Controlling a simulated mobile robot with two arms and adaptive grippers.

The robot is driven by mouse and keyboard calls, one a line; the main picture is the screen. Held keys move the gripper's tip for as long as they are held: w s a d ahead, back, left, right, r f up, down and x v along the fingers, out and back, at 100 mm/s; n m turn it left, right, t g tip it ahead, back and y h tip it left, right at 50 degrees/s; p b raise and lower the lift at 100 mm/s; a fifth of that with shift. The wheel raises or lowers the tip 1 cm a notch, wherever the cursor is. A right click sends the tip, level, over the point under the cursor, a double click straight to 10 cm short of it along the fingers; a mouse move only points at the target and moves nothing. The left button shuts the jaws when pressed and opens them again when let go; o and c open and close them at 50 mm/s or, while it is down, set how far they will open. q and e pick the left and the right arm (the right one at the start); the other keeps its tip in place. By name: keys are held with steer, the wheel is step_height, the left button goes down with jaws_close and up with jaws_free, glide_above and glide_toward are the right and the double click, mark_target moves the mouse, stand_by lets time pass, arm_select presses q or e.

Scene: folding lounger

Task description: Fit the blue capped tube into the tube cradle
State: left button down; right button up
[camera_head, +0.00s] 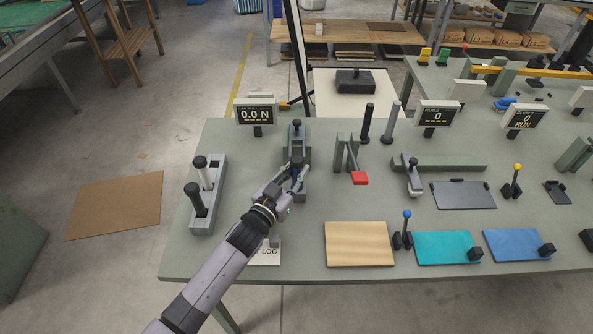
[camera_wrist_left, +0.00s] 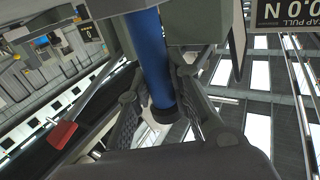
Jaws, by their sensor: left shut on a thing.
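My left gripper (camera_head: 296,179) is shut on the blue capped tube (camera_head: 297,170). My right gripper is not in view.
A grey rack (camera_head: 220,175) with two dark-capped tubes stands at the left. The force display (camera_head: 257,114) is behind it. A red-tipped lever (camera_head: 360,178) stands right of the gripper. A tan mat (camera_head: 358,244) lies at the front.

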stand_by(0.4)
arm_select(q)
steer(key=c, duration=1.4)
jaws_free()
steer(key=v, duration=1.2)
steer(key=shift+d, duration=0.1)
